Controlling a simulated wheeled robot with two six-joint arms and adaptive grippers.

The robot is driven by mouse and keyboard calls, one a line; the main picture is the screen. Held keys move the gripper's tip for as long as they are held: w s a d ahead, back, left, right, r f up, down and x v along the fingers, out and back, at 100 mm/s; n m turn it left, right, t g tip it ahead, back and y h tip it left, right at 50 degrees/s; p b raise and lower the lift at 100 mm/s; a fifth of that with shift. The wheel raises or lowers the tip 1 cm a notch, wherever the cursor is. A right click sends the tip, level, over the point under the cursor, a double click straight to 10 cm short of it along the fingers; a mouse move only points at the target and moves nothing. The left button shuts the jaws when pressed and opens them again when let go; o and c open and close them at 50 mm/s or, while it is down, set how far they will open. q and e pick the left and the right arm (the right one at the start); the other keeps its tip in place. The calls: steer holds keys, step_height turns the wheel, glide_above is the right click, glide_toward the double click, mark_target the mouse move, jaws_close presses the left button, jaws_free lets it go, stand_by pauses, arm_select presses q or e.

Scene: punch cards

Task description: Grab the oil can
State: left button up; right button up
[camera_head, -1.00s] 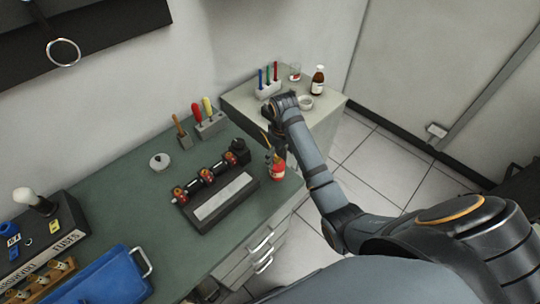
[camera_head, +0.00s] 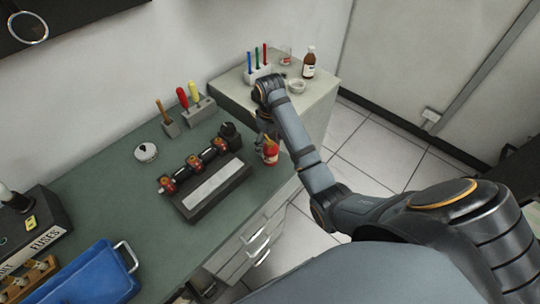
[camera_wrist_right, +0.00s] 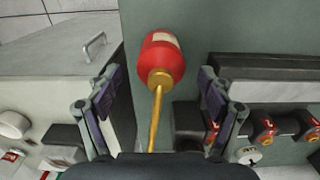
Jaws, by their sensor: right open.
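The red oil can (camera_head: 271,152) stands on the green workbench near its right end, partly hidden by my right arm in the head view. In the right wrist view the oil can (camera_wrist_right: 161,62) shows its red body, a pale label, a brass cap and a thin brass spout pointing toward the wrist. My right gripper (camera_wrist_right: 156,92) is open, with one finger on each side of the can and gaps on both sides; it is not touching it. In the head view the right gripper (camera_head: 264,130) is small and partly hidden by the arm. My left gripper is not in view.
A black fixture with red-and-black parts (camera_head: 205,180) lies close beside the can. A grey cabinet (camera_head: 318,98) adjoins the bench, holding a brown bottle (camera_head: 309,63), a white dish (camera_head: 296,87) and a marker holder. A blue tray (camera_head: 85,280) lies at lower left.

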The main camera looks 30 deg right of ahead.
step_height(320, 180, down, 4)
steer(key=shift+w+f+p, duration=0.1)
steer(key=shift+w+p, duration=0.05)
steer(key=shift+p, duration=0.15)
steer(key=c, duration=1.4)
steer(key=shift+c, duration=0.2)
